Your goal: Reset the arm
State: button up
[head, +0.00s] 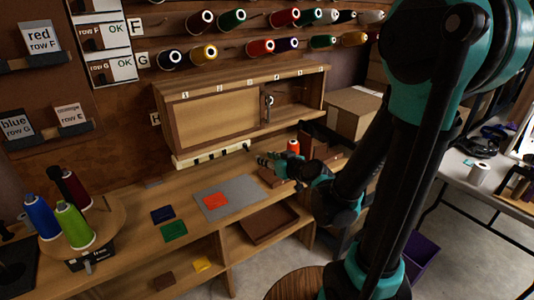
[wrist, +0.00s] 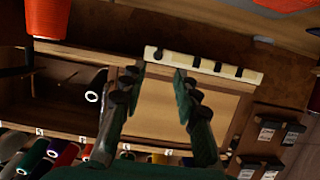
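My arm reaches from the right side of the head view over the wooden workbench (head: 150,212). My gripper (head: 262,160) is above the back of the bench, in front of the low wall cabinet (head: 215,118). In the wrist view, which looks upside down, my gripper's two fingers (wrist: 158,80) stand apart with nothing held between them. The cabinet's panel shows behind them, and a pale strip with dark marks (wrist: 205,65) lies beyond the fingertips. The strip also shows in the head view (head: 210,155).
An orange spool (head: 293,147) stands close behind my gripper. A grey mat with an orange patch (head: 240,188) lies on the bench. Spools stand on a round board (head: 105,215) at left. A cardboard box (head: 355,110) is at right. Thread spools line the wall above.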

jog(key=s+d+f+m+g+h, duration=0.3)
jog(key=s+d+f+g+h, duration=0.1)
jog(key=s+d, duration=0.4)
jog(key=s+d+f+m+g+h, duration=0.3)
jog(key=s+d+f+g+h, duration=0.1)
jog(key=s+d+f, duration=0.3)
jog(key=s+d, duration=0.2)
jog(key=d, duration=0.2)
jog(key=shift+f+m, duration=0.3)
jog(key=shift+m, duration=0.1)
